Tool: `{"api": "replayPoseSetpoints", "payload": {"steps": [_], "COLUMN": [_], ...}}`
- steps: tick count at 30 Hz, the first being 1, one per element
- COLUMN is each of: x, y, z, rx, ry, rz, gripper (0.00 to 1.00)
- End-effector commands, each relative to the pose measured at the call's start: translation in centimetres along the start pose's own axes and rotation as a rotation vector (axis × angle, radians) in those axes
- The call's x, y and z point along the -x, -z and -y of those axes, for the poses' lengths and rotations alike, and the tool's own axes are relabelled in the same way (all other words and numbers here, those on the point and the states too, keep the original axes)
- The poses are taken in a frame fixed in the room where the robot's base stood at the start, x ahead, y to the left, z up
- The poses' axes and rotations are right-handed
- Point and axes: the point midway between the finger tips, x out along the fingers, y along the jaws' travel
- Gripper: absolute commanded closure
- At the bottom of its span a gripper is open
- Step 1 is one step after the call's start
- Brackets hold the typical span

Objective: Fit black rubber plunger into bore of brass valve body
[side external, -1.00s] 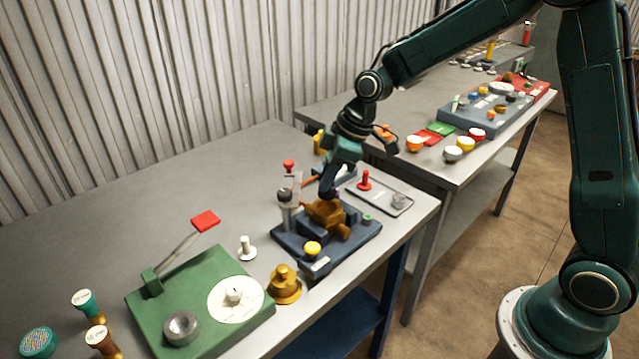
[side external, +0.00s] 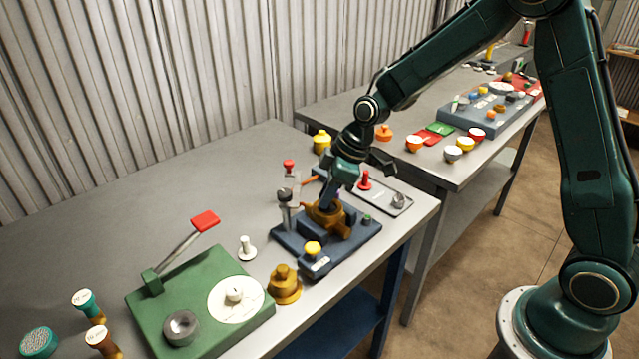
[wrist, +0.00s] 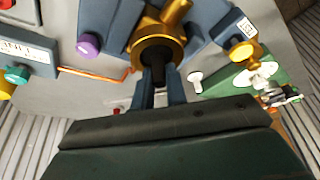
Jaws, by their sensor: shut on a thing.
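The brass valve body (side external: 325,217) is clamped on a dark blue fixture (side external: 366,231) on the near bench. Its round bore rim (wrist: 171,44) faces the wrist camera. My gripper (wrist: 160,88) is shut on the black rubber plunger (wrist: 158,71). The plunger's lower end overlaps the bore opening in the wrist view; how deep it sits, if at all, I cannot tell. In the side view my gripper (side external: 328,198) is tilted directly above the valve body, and its fingers hide the plunger.
A yellow knob (side external: 312,248) and a grey post (side external: 285,205) stand close on the fixture. A brass fitting (side external: 284,286), a white peg (side external: 246,249) and a green lever unit (side external: 190,300) are to the left.

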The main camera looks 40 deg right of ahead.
Motion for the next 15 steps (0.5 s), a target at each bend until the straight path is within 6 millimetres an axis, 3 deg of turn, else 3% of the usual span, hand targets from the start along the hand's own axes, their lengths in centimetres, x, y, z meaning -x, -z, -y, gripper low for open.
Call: {"api": "replayPoseSetpoints", "payload": {"steps": [1, 2, 4, 15], "x": [-0.12, -0.1, -0.09, 0.04], "y": [-0.06, -0.05, -0.05, 0.02], "z": [0.0, 0.0, 0.0, -0.01], "rx": [0.0, 0.0, 0.0, 0.0], "ry": [0.0, 0.0, 0.0, 0.0], "rz": [0.0, 0.0, 0.0, 0.0], "gripper": [1.0, 0.8, 0.66, 0.64]}}
